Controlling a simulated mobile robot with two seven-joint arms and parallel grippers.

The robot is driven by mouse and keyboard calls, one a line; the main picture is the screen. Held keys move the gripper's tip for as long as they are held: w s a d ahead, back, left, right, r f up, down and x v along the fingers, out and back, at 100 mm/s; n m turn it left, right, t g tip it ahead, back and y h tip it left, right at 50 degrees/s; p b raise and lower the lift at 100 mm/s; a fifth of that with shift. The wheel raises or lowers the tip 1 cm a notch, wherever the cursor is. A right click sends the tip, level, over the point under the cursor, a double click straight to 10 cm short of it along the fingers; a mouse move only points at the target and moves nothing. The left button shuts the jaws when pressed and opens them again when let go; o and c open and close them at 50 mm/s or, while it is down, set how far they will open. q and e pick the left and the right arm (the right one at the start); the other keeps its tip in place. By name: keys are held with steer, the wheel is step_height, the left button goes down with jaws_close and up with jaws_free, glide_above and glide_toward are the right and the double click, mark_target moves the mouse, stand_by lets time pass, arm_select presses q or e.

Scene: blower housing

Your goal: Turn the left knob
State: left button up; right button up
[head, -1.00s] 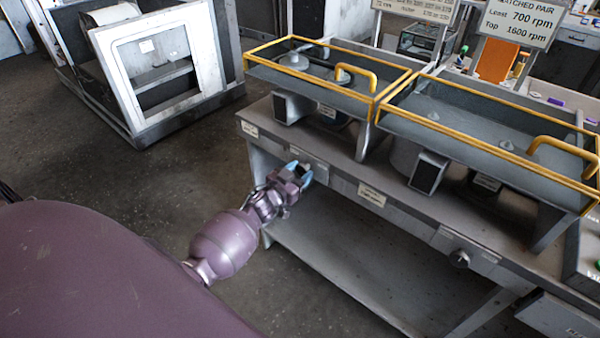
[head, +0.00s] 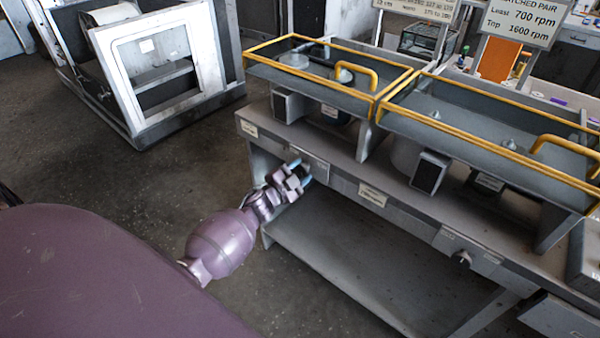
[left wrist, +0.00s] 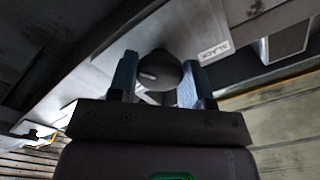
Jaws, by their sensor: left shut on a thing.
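The left knob (left wrist: 160,72) is a dark round knob with a pale mark on its face, on the grey front panel of the bench. In the left wrist view it sits between the two blue fingers of my left gripper (left wrist: 158,78), which is shut on it. In the head view my left gripper (head: 300,173) is at the left part of the bench front, and its fingers and wrist hide the knob there. My right gripper is not in view.
A second knob (head: 463,258) sits on the bench front further right. Two trays with yellow rails (head: 330,82) stand on the grey bench (head: 335,165). A sign (head: 520,22) reads 700 and 1600 rpm. A white-framed cabinet (head: 135,75) stands left, with open floor between.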

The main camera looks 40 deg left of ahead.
arm_select(q)
steer(key=shift+m+b, duration=0.35)
steer(key=shift+m, duration=1.55)
steer(key=o, duration=0.9)
steer(key=shift+s, duration=0.15)
steer(key=s, duration=0.7)
steer(key=s+a, duration=0.1)
steer(key=s, duration=0.2)
steer(key=shift+s+p, duration=0.25)
steer(key=shift+p, duration=0.05)
